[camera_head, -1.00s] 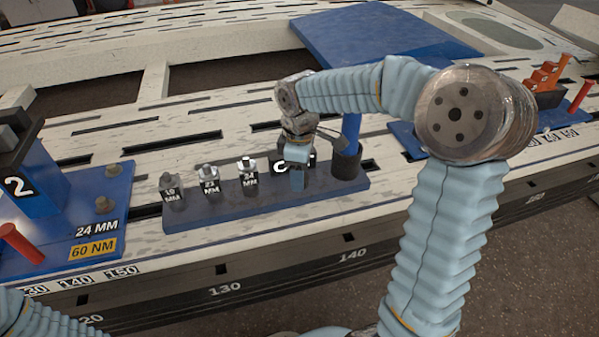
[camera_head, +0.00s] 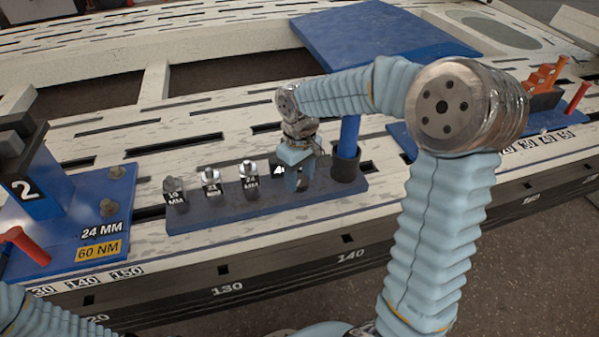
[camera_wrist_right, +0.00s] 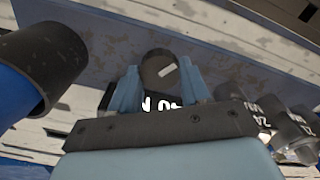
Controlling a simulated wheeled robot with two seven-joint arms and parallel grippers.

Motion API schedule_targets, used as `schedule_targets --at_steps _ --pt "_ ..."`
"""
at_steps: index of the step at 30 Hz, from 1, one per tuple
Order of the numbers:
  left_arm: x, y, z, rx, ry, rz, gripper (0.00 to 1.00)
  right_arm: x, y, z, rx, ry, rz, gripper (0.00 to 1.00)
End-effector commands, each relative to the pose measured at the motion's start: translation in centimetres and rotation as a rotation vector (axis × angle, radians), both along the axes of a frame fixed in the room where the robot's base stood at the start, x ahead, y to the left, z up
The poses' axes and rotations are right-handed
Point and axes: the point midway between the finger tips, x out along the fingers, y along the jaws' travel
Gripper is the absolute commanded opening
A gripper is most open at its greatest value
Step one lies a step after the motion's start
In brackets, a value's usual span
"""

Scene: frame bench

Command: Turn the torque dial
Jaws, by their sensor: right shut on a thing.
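The torque dial (camera_wrist_right: 158,68) is a dark round knob with a white mark line, seen in the right wrist view. It stands at the right part of a dark blue-grey rack (camera_head: 225,213). My right gripper (camera_head: 298,184) is over that part of the rack and hides the dial in the head view. In the wrist view, its two light-blue fingers (camera_wrist_right: 158,85) are on either side of the dial, shut on it. A white-lettered label beside the dial is partly covered. My left gripper is out of view; only part of that arm shows at lower left.
Several metal sockets (camera_head: 210,180) stand on the rack left of the gripper. A blue-handled tool in a black holder (camera_head: 345,166) stands close on its right. A blue station marked 2 (camera_head: 62,220) is at left, and an orange stepped block (camera_head: 543,80) at far right.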

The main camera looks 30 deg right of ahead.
Motion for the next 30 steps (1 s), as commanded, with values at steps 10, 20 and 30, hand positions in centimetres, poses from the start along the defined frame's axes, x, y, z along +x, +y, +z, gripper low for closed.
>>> schedule_targets --at_steps 10,20,30 --pt "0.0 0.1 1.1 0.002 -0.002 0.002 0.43 0.0 0.0 0.2 0.0 -0.001 -0.326 0.16" --pt "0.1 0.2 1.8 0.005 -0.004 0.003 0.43 0.1 0.0 0.2 -0.001 -0.002 -0.628 0.16" --pt "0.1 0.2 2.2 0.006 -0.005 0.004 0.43 0.1 -0.1 0.1 0.0 -0.003 -0.854 0.16"
